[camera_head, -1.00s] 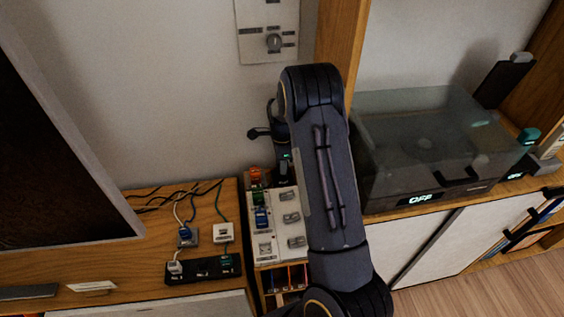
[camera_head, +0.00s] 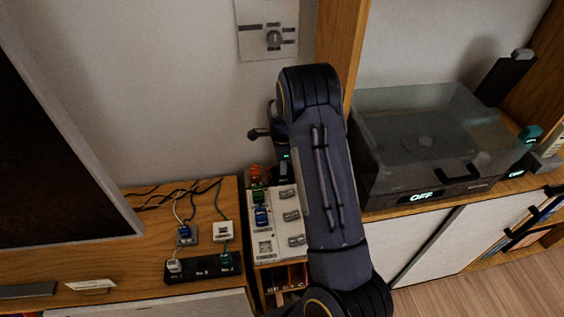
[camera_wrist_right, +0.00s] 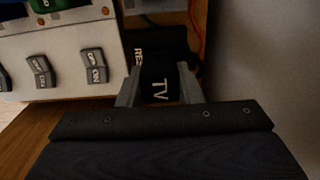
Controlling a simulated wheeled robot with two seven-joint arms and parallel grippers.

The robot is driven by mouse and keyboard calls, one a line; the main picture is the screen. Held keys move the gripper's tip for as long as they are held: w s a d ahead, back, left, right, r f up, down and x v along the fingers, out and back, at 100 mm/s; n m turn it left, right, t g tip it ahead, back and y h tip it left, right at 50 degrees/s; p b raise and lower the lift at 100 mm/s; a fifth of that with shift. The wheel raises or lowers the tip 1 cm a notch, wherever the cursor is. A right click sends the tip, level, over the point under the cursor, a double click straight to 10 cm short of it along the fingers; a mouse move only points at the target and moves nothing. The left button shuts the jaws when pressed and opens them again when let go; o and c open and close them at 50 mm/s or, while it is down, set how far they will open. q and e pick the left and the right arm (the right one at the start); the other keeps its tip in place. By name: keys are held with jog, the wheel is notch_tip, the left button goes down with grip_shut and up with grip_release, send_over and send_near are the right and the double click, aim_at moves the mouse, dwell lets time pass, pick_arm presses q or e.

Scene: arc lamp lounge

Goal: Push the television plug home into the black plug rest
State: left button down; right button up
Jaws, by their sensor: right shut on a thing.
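The black television plug (camera_wrist_right: 160,88), lettered "TV", is between the fingers of my right gripper (camera_wrist_right: 160,84) in the right wrist view. The gripper is shut on it. The black plug rest (camera_wrist_right: 139,52), with part of its lettering visible, is directly beyond the plug. The plug is up against or partly in the rest; the dark overlap hides how deep it sits. In the head view my right arm covers most of this spot, and only part of the right gripper (camera_head: 283,160) shows. My left gripper is not in view.
A white socket strip (camera_head: 266,232) with orange, green and blue plugs and grey switches stands beside the right gripper. A black holder (camera_head: 203,269) with plugs is at left. The turntable (camera_head: 425,150) is right of my arm. The wall is close behind.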

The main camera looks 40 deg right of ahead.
jog(key=shift+f+b, duration=0.6)
jog(key=shift+f, duration=0.45)
jog(key=o, duration=1.1)
jog(key=shift+r, duration=0.1)
notch_tip(320, 180, up, 8)
jog(key=shift+f+p, duration=0.15)
jog(key=shift+p, duration=0.3)
